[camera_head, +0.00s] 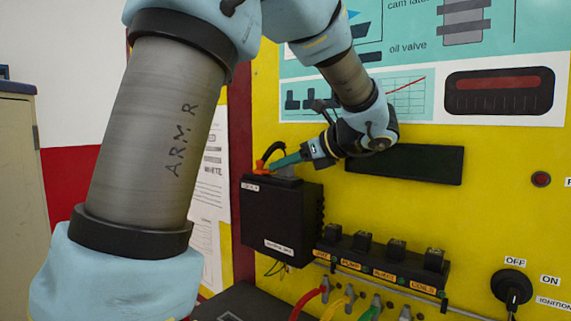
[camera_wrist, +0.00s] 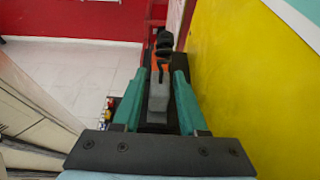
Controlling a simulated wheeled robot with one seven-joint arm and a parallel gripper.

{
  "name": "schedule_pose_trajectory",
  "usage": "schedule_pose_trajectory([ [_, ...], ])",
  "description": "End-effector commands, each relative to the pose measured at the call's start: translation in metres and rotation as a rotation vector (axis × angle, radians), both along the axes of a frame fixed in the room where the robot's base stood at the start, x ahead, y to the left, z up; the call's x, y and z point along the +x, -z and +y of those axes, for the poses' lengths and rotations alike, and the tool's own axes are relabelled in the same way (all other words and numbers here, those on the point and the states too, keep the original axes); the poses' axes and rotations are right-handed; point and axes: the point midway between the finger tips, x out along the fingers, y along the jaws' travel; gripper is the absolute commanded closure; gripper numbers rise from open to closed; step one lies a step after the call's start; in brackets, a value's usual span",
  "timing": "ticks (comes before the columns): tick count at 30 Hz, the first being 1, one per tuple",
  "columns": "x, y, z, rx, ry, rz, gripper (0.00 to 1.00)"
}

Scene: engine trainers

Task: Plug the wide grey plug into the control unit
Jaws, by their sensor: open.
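The control unit (camera_head: 282,220) is a black box on the yellow panel in the head view. The grey plug (camera_wrist: 158,96) shows in the wrist view between the two green fingers of my gripper (camera_wrist: 157,80), with an orange part and a black cable beyond it. In the head view the grey plug (camera_head: 286,172) is at the top of the control unit, partly behind the fingers. My gripper (camera_head: 280,163) is open around the plug, with narrow gaps visible beside it. The plug's lower end is hidden, so I cannot tell how deeply it sits.
A black strip with several switch blocks (camera_head: 380,257) is right of the control unit. Coloured cables (camera_head: 340,303) hang below it. A dark bar (camera_head: 405,164) is on the panel right of my wrist. An ignition knob (camera_head: 511,287) is at lower right.

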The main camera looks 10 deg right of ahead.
Motion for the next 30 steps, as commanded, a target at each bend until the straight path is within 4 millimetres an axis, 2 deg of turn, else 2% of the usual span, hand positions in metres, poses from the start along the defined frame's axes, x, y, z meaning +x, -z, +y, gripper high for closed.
schedule_pose_trajectory([
  [7, -0.004, -0.006, -0.005, 0.0, 0.001, 0.0, 0.58],
  [21, -0.026, -0.026, -0.025, 0.001, 0.0, 0.001, 0.58],
  [30, -0.03, -0.027, -0.029, 0.001, 0.0, 0.001, 0.58],
])
